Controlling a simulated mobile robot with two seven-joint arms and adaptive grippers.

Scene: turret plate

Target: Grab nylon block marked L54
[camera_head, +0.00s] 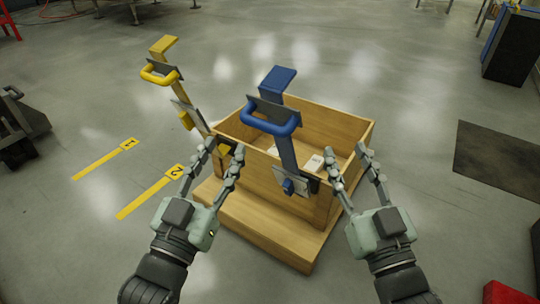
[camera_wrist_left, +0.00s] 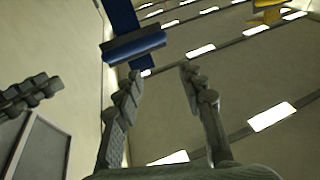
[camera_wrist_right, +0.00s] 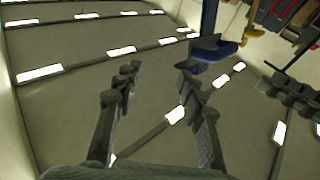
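A small white block (camera_head: 314,163) lies inside the wooden box (camera_head: 345,118) in the head view, partly hidden by the blue-handled tool and the box wall. Its marking is too small to read, so I cannot tell if it is L54. My left gripper (camera_head: 224,146) is open and empty above the box's front left side. My right gripper (camera_head: 345,149) is open and empty above the box's right side. The open fingers also show in the left wrist view (camera_wrist_left: 160,72) and the right wrist view (camera_wrist_right: 155,72), with nothing between them.
A tall blue-handled tool (camera_head: 276,80) stands between my grippers at the box's front. A yellow-handled tool (camera_head: 163,46) stands at its left. A wooden step (camera_head: 262,232) juts out in front. Yellow floor markings (camera_head: 150,192) lie left; a dark mat (camera_head: 500,158) lies right.

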